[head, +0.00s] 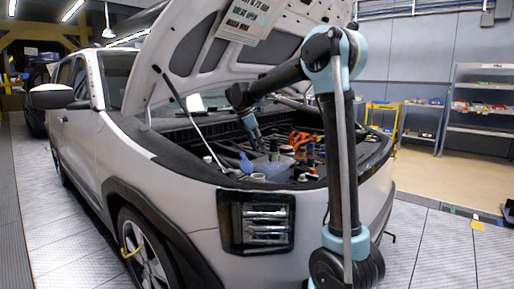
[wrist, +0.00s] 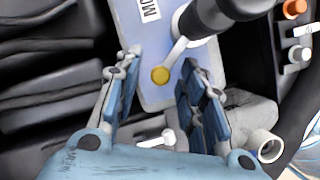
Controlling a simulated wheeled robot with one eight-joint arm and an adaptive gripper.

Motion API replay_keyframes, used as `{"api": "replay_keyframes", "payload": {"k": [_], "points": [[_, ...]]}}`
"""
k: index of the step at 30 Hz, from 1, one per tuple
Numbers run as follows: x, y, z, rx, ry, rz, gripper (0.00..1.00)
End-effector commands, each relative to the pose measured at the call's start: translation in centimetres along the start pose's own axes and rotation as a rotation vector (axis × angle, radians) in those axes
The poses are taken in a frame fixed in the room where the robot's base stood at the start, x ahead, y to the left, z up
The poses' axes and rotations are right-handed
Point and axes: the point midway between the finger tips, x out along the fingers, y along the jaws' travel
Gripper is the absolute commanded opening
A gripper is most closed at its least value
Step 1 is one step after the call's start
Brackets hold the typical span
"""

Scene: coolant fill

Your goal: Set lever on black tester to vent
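In the wrist view, the black tester (wrist: 218,12) stands on a pale bluish translucent tank (wrist: 153,45). Its lever (wrist: 177,52) is a light-coloured arm ending in a yellow knob (wrist: 160,75), pointing down and left in the picture. My gripper (wrist: 161,62) is open, with one finger on each side of the yellow knob. I see a gap on both sides, and cannot tell how far the fingers are above the knob. In the head view, my gripper (head: 254,140) hangs over the engine bay beside the tank (head: 272,166). The lever is too small to make out there.
A white fitting (wrist: 155,141) and a grey pipe end (wrist: 267,146) lie below and right of the fingers. Orange and white caps (wrist: 294,9) sit at upper right. The raised hood (head: 215,50) and its prop rod (head: 190,115) stand close to my arm.

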Motion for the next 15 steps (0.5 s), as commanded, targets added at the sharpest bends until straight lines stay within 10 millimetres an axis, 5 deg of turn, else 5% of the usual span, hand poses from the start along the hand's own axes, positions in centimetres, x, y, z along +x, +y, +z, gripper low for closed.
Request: {"api": "replay_keyframes", "payload": {"k": [9, 13, 15], "points": [[0.18, 0.02, 0.0, 0.0, 0.0, 0.0, 0.35], [0.17, 0.03, -0.01, 0.0, 0.0, 0.001, 0.05], [0.17, 0.07, -0.02, 0.0, 0.0, 0.001, 0.0]]}}
